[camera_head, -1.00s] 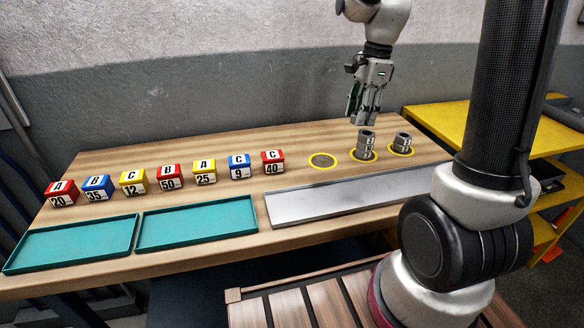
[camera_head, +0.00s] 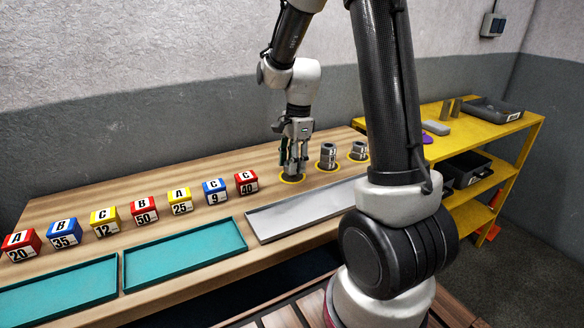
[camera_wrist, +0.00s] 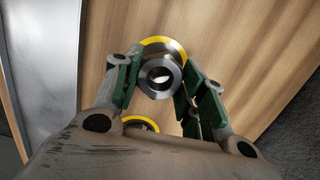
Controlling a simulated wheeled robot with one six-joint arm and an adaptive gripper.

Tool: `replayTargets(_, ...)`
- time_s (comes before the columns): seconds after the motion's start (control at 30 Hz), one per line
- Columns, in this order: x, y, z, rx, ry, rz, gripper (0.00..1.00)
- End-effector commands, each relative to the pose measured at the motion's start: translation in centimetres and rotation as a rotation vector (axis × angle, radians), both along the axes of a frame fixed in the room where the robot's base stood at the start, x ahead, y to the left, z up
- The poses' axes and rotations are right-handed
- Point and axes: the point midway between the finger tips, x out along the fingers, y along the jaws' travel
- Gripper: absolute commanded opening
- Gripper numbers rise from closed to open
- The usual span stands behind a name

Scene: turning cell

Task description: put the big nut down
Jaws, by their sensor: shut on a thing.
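My gripper (camera_head: 293,168) is low over the leftmost yellow ring (camera_head: 291,180) on the wooden table. In the wrist view its green-padded fingers (camera_wrist: 160,85) are shut on the big nut (camera_wrist: 146,83), a bare steel ring whose round bore faces the camera. A yellow ring (camera_wrist: 155,41) shows just behind the nut. In the head view the fingers mostly hide the nut, and I cannot tell whether it touches the table.
A silver tray (camera_head: 300,215) lies in front. Several numbered blocks (camera_head: 180,202) and two teal trays (camera_head: 185,250) are to the left. A yellow shelf (camera_head: 470,134) stands at right.

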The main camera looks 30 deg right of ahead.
Motion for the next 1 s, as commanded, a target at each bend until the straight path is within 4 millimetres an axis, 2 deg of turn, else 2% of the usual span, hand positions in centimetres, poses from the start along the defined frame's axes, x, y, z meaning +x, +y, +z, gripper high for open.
replayTargets(0.1,-0.1,0.0,-1.7,0.0,0.003,-0.001,0.11)
replayTargets(0.47,0.0,0.0,-2.1,0.0,0.001,-0.001,0.11)
replayTargets(0.5,0.0,0.0,-2.1,0.0,0.001,-0.001,0.48)
replayTargets(0.6,0.0,0.0,-2.1,0.0,0.001,-0.001,0.62)
replayTargets(0.87,0.0,0.0,-2.0,0.0,0.0,-0.001,0.62)
replayTargets(1.0,0.1,-0.1,-1.2,0.0,-0.003,0.0,0.62)
